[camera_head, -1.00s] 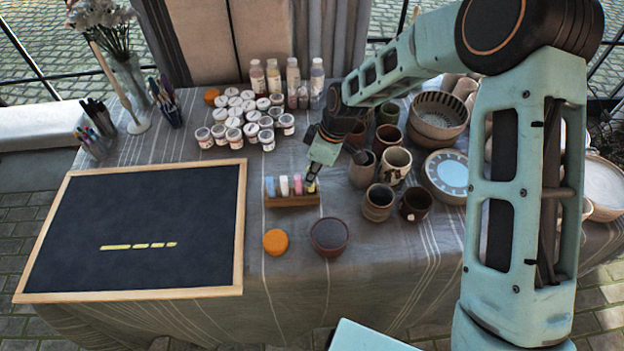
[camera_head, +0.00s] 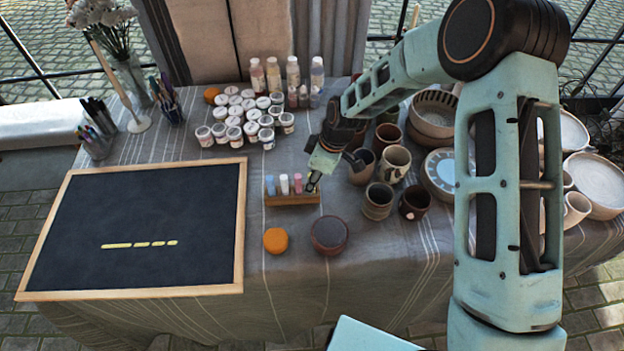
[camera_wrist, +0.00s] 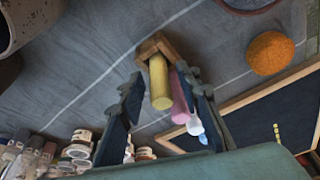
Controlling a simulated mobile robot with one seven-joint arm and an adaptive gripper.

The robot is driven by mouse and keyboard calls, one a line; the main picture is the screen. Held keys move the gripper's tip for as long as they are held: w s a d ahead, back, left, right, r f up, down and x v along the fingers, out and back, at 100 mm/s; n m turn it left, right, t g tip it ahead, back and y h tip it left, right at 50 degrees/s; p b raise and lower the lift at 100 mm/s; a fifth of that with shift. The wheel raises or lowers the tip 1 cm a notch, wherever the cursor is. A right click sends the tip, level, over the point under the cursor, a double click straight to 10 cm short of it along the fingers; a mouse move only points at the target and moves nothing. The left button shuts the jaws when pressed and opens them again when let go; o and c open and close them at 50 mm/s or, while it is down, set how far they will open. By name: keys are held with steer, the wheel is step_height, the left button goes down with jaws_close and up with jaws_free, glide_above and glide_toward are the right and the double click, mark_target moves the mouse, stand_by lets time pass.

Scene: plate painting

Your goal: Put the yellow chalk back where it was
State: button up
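The yellow chalk (camera_wrist: 160,82) stands in the end of a small wooden holder (camera_wrist: 152,46) in the wrist view. The pink chalk (camera_wrist: 180,98) and other chalks stand in a row beside it. In the head view the holder (camera_head: 290,199) sits on the table right of the blackboard, with a blue chalk (camera_head: 270,185), a white one and a pink one showing. My gripper (camera_wrist: 162,80) is open, its fingers apart on either side of the yellow chalk. In the head view my gripper (camera_head: 313,183) is at the holder's right end and hides the yellow chalk.
The blackboard (camera_head: 140,210) with a broken yellow line lies left. An orange sponge (camera_head: 275,240) and a dark round pot (camera_head: 329,235) are in front of the holder. Cups (camera_head: 378,200) stand close right of my gripper; paint jars (camera_head: 267,138) stand behind.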

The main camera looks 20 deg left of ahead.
steer(key=v, duration=1.2)
steer(key=shift+r+b, duration=0.15)
steer(key=shift+b, duration=0.3)
